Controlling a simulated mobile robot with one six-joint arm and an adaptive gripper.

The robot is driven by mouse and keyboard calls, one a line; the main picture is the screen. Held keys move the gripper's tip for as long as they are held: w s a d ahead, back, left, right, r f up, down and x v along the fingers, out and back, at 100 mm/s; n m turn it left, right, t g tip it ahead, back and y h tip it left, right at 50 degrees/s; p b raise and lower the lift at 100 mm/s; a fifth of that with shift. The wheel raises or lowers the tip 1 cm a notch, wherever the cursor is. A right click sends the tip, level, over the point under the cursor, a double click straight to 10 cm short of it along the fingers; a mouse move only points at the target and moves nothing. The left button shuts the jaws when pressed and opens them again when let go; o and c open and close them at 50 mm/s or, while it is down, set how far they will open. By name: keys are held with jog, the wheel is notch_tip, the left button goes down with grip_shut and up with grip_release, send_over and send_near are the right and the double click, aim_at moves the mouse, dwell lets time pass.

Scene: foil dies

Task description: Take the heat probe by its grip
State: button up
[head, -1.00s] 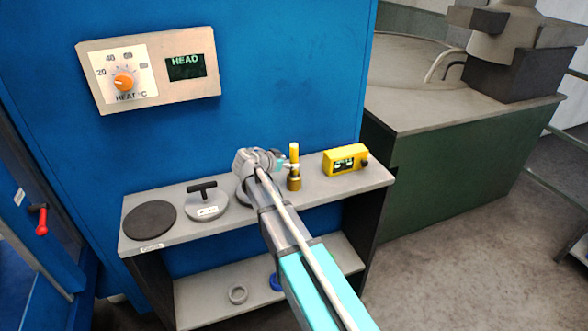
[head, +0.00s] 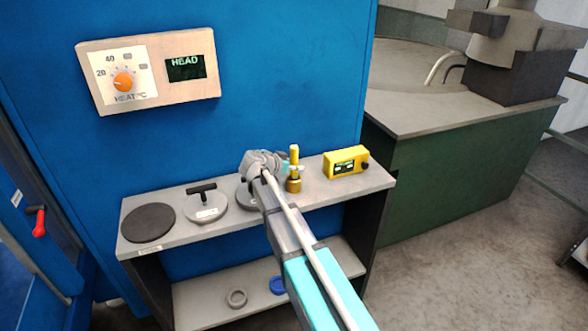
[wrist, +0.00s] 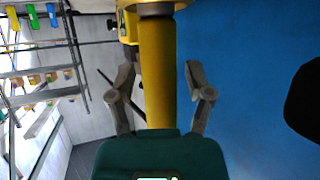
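The heat probe has a yellow upright grip (head: 294,155) above a brass-coloured base (head: 294,185) on the grey shelf top. In the wrist view the yellow grip (wrist: 158,75) runs down the middle of the picture, between my two fingers. My gripper (wrist: 160,82) is open, with a visible gap between the grip and each finger. In the head view my gripper (head: 292,168) is at the probe, reaching in from the left. My green gripper body hides the end of the grip in the wrist view.
A yellow box with a small display (head: 346,162) stands right of the probe. A black disc (head: 149,222) and a grey disc with a black handle (head: 206,206) lie to the left; another disc is partly behind my arm. The blue cabinet wall (head: 290,60) rises behind the shelf.

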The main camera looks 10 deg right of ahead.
aim_at(294, 146)
grip_shut()
jog(key=shift+r, duration=0.1)
notch_tip(294, 146, up, 10)
jog(key=p, duration=1)
dwell(0.3)
